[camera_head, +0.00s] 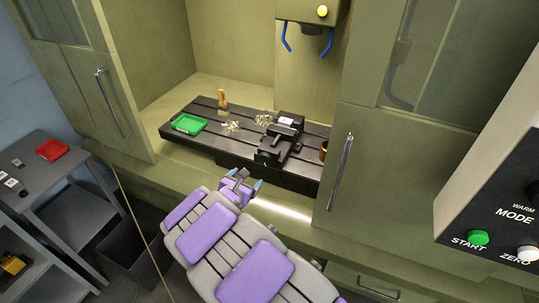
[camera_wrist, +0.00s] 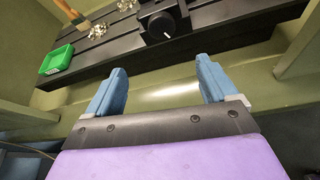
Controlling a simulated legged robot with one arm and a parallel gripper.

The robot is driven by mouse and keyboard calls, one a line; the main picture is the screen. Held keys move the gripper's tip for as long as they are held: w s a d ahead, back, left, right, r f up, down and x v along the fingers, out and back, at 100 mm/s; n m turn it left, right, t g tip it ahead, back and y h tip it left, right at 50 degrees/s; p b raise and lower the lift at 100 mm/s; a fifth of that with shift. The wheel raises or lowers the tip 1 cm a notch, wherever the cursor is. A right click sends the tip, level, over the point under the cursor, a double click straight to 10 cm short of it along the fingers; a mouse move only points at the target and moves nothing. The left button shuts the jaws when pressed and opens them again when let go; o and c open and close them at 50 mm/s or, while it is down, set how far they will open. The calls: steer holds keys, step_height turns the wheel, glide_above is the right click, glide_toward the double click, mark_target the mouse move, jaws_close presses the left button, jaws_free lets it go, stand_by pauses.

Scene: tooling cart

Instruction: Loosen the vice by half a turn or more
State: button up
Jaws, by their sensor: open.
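The black vice (camera_head: 281,138) sits on the dark slotted machine table (camera_head: 208,112) inside the green machine. In the wrist view, the vice's round black knob (camera_wrist: 162,27) faces me, with a short white mark on it. My gripper (camera_head: 243,181) is in front of the table, below and to the left of the vice. In the wrist view, my gripper (camera_wrist: 158,85) has its two blue fingers wide apart with nothing between them. The knob is beyond the fingertips and not touched.
A green tray (camera_head: 188,124), metal chips (camera_head: 231,127) and a wooden-handled brush (camera_head: 222,98) are on the machine table. A copper-coloured cup (camera_head: 323,151) is right of the vice. Open cabinet doors stand at both sides. A control panel (camera_head: 500,210) is at right.

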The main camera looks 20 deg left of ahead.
mark_target(263, 161)
steer(key=x, duration=1.7)
steer(key=shift+w+d+r, duration=0.1)
steer(key=shift+d+r, duration=0.05)
steer(key=shift+d, duration=0.15)
steer(key=shift+w+a, duration=0.2)
steer(key=shift+c, duration=0.2)
steer(key=c, duration=1)
steer(key=shift+s+p, duration=0.1)
steer(key=shift+p, duration=0.55)
